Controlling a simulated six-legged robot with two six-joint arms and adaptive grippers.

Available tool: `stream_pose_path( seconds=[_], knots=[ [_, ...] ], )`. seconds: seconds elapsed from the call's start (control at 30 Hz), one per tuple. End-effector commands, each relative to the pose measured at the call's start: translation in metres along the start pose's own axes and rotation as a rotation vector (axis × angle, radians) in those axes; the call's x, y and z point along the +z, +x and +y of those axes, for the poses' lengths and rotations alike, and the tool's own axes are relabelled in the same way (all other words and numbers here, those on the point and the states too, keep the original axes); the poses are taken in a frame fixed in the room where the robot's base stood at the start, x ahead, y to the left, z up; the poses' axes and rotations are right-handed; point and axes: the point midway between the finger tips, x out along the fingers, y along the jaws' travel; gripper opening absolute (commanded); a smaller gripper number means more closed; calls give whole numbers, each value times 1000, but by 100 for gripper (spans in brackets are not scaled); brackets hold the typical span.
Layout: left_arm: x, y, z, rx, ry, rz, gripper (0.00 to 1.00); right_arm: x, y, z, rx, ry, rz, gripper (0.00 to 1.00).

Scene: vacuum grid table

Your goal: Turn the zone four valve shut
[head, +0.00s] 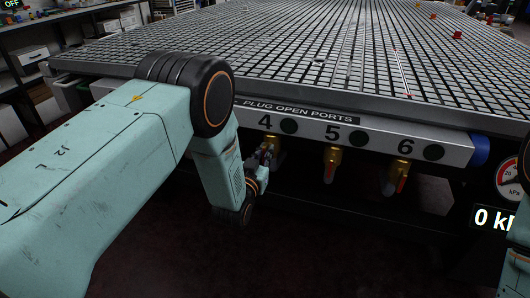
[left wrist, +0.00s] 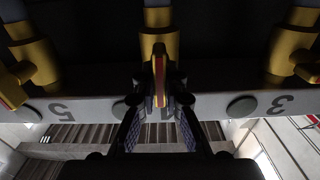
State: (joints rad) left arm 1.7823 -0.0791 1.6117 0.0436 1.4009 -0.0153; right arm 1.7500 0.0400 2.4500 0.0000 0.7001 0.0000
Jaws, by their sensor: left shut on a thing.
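The zone four valve is a brass valve (head: 276,150) under the number 4 on the table's front rail. In the left wrist view the picture is upside down, and its brass body (left wrist: 152,45) is at top centre. Its red and yellow handle (left wrist: 159,80) is seen nearly edge-on. My left gripper (head: 264,154) is at this valve below the rail. In the left wrist view its fingers (left wrist: 159,100) are closed on the handle from both sides. The handle's angle to the pipe is hard to tell. My right gripper is out of view.
Valve 5 (head: 332,162) and valve 6 (head: 398,178) hang to the right, with red handles. A valve near number 3 (left wrist: 290,55) is on the other side. The slotted grid table (head: 290,75) is above. A gauge (head: 508,180) and a "0" kPa readout (head: 492,218) are at right.

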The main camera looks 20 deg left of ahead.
Motion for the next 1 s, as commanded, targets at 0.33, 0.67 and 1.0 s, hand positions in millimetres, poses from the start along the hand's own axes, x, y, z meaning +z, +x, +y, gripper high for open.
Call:
stream_pose_path(
  seconds=[0.33,0.67,1.0],
  knots=[
    [0,-1,1,0,210,-2,0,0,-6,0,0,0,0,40],
    [1,-1,3,0,522,-3,0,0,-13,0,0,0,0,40],
    [3,-1,4,1,845,-3,0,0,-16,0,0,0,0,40]
  ],
)
